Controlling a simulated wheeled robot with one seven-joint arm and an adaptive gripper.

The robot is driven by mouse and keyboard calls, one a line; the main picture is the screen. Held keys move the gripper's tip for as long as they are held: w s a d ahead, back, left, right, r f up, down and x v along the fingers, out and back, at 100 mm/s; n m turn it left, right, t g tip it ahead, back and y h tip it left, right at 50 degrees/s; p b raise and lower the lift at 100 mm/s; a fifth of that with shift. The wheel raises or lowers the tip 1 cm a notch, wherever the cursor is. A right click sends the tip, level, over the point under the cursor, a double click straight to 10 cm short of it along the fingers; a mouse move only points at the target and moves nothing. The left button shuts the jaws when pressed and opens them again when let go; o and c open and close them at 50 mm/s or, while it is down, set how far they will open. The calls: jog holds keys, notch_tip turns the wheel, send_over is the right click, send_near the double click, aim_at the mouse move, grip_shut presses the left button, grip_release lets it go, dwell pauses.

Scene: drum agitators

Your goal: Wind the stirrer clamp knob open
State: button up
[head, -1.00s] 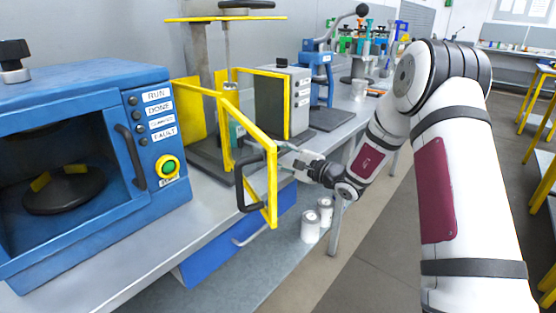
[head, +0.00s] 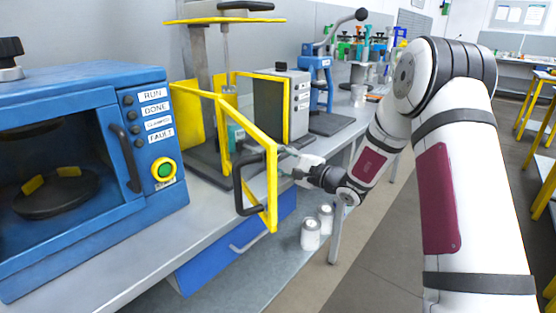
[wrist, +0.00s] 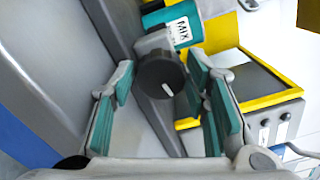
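The clamp knob (wrist: 160,76) is dark and round with a pale line on its face. In the wrist view it sits between the two teal-padded fingers of my gripper (wrist: 162,80), with a gap visible on each side. My gripper is open. Behind the knob are a grey clamp block (wrist: 155,41) and a teal can labelled MIX (wrist: 182,28), which also shows in the head view (head: 236,134). In the head view my gripper (head: 284,158) reaches in behind the swung-out yellow guard frame (head: 271,190). The knob cannot be made out there.
The yellow guard with its black handle (head: 240,182) stands out over the bench edge, close to my gripper. A grey control box (head: 299,105) is behind, a blue machine (head: 85,165) at left. White tins (head: 311,235) stand on the lower shelf.

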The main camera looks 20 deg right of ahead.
jog(key=shift+o, duration=0.8)
jog(key=shift+f, duration=0.1)
